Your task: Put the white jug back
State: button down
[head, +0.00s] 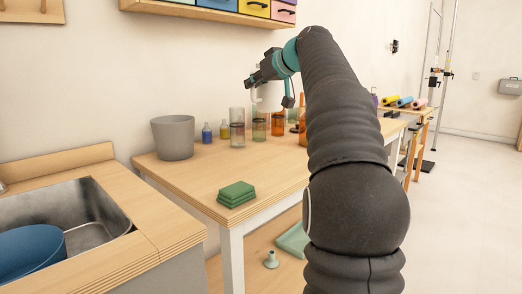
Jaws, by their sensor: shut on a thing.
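My gripper (252,84) is above the far part of the wooden table, in front of the wall. It is shut on a small pale thing (255,96), which looks like the white jug. The pale thing blends with the wall, so its outline and handle are hard to make out. It hangs above the glass vessels on the table. My dark arm covers the right part of the table.
The wooden table (180,174) carries a grey bucket (173,138), small blue (207,134) and yellow bottles, a tall clear glass (237,128), amber vessels (277,124) and green sponges (236,193). Its front middle is clear. A sink (95,218) is at left, drawers (215,7) above.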

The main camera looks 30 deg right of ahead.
jog(key=shift+a+f+b, duration=0.1)
jog(key=shift+f+b, duration=0.95)
jog(key=shift+f, duration=7)
jog(key=shift+f+b, duration=0.2)
jog(key=shift+b, duration=0.1)
jog(key=c, duration=1.6)
grip_release()
jog(key=o, duration=0.4)
jog(key=shift+r+p, duration=0.2)
jog(key=shift+p, duration=0.7)
jog(key=f+b+v, duration=0.1)
jog(key=b+v, duration=0.2)
jog(key=v, duration=1)
jog(key=shift+s, duration=0.6)
